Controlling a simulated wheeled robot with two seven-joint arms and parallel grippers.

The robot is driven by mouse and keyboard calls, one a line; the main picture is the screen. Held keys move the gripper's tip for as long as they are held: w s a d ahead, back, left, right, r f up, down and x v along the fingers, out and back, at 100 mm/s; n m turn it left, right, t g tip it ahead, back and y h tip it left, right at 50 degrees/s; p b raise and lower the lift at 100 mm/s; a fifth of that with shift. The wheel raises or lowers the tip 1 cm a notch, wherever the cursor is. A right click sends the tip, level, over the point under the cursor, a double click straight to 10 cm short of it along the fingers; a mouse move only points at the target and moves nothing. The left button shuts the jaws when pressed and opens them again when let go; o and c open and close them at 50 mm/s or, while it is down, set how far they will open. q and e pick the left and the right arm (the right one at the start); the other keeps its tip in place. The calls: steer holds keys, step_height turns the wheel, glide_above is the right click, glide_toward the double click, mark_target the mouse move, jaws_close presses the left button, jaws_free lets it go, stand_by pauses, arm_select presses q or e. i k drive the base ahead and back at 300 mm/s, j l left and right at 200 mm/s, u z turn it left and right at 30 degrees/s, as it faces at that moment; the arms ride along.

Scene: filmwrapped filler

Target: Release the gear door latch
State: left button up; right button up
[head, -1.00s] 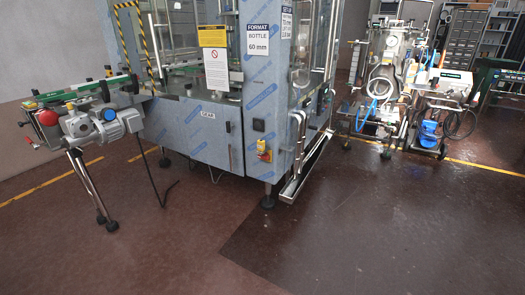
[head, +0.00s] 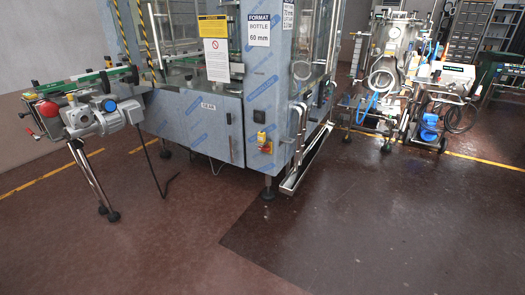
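The filler machine (head: 262,95) stands at centre-left, clad in blue film-wrapped panels. Its gear door (head: 208,130) is the low front panel with a small "GEAR" label (head: 208,107). The door looks shut. A small dark latch (head: 229,118) sits near the door's right edge; its exact position is too small to tell. Neither of my grippers is in view.
A motor on a conveyor end (head: 100,115) stands on a tripod leg at left, with a dark cable trailing on the floor near the machine. Chrome pipes and a tray (head: 305,160) stick out at the machine's right corner. Wheeled equipment (head: 395,85) stands at right. The foreground floor is clear.

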mark_target(229, 117)
steer(key=i+j+z, duration=0.15)
steer(key=i+j, duration=0.15)
steer(key=i+j+z, duration=0.15)
steer(key=i+j, duration=0.25)
steer(key=i+j+z, duration=0.15)
steer(key=i+j, duration=0.25)
steer(key=i+j+z, duration=0.15)
steer(key=i+j, duration=0.3)
steer(key=i+j+z, duration=0.15)
steer(key=i+j, duration=0.15)
steer(key=j, duration=0.2)
steer(key=i+j+z, duration=0.15)
steer(key=i+j, duration=0.15)
steer(key=j, duration=0.25)
